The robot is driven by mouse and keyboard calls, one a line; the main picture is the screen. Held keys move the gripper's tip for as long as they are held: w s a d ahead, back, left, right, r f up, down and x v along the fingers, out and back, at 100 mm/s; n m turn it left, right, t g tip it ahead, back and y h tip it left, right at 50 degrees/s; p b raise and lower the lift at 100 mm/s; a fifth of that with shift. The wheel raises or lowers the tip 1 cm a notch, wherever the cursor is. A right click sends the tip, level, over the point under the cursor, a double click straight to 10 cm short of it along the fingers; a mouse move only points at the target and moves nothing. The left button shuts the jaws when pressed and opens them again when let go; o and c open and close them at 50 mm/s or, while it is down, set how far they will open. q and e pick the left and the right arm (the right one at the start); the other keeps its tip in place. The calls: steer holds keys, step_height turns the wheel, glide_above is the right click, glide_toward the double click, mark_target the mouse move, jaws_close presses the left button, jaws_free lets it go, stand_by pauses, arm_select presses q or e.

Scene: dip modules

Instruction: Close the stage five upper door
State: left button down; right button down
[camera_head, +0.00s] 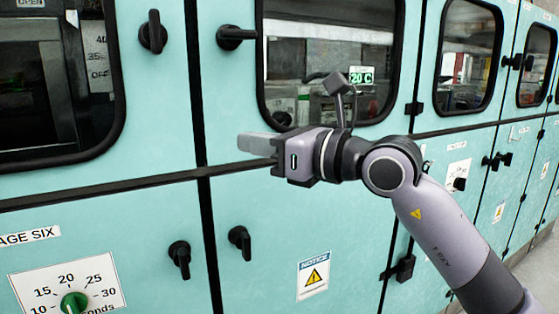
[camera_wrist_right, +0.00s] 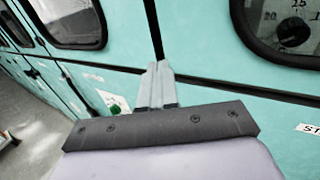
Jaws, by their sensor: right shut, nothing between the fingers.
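The middle upper door (camera_head: 300,140) is pale turquoise with a large dark-framed window. Its black handle (camera_head: 236,37) near the left edge lies horizontal. The door looks nearly flush with its frame; I cannot tell whether a small gap remains. No stage five label is legible; "AGE SIX" shows on the lower panel to the left. My right gripper (camera_head: 242,143) is shut and empty, in front of this door's lower left part, below the handle. Its fingers also show in the right wrist view (camera_wrist_right: 159,80), close to a dark seam. My left gripper is not in view.
The left upper door's handle (camera_head: 153,32) is upright. Lower handles (camera_head: 180,258) and (camera_head: 240,242) flank the vertical seam. A notice sign (camera_head: 313,275) is on the lower middle panel. More cabinet doors run to the right; grey floor (camera_wrist_right: 35,130) shows in the wrist view.

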steer(key=s+d+f+m+g+y, duration=0.35)
steer(key=s+f+m+y, duration=0.2)
steer(key=s, duration=0.35)
steer(key=d+f+m+t+h, duration=0.4)
steer(key=d+f+m+h, duration=0.2)
steer(key=f+m, duration=0.45)
steer(key=d+f+m+t+h, duration=0.4)
steer(key=d+f+m+h, duration=0.15)
steer(key=f+m, duration=0.55)
steer(key=d+f+m+t+h, duration=0.5)
steer(key=f+m, duration=0.4)
steer(key=m, duration=0.4)
steer(key=s+d+f+m+g+h, duration=0.1)
steer(key=s+d+f+m+g, duration=0.2)
steer(key=s+f, duration=0.45)
steer(key=s+d+f+m+g+h, duration=0.1)
steer(key=s+f+m+g, duration=0.2)
steer(key=s+f+g, duration=0.5)
step_height(320, 180, up, 8)
steer(key=d+t+p, duration=0.1)
steer(key=t+p, duration=0.1)
steer(key=p, duration=0.9)
steer(key=shift+w+r+n+t+p, duration=0.15)
steer(key=shift+w+n+t+p, duration=0.1)
steer(key=shift+n+t+p, duration=0.1)
